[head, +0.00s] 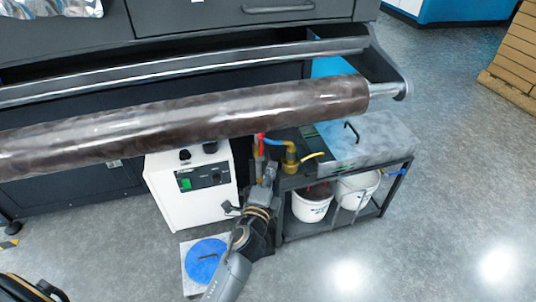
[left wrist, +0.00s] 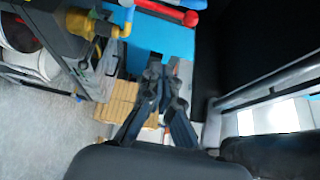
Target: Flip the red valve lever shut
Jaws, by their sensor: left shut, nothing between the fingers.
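The red valve lever (head: 262,144) shows in the head view just below the large roller, beside brass fittings and a short blue part. In the left wrist view a red bar with a rounded end (left wrist: 174,13) at the top edge looks like the same lever, partly cut off. My left gripper (head: 268,173) is below the lever in the head view, with its fingers shut and empty. Its fingertips (left wrist: 155,70) show in the left wrist view, apart from the red bar. The lever's pivot is not clear. My right gripper is not in view.
A large dark roller (head: 190,120) spans above the valve. A white control box (head: 190,200) stands left of my left arm. A low metal rack (head: 284,232) with two white buckets (head: 310,207) stands to the right. Open floor (head: 440,200) lies farther right.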

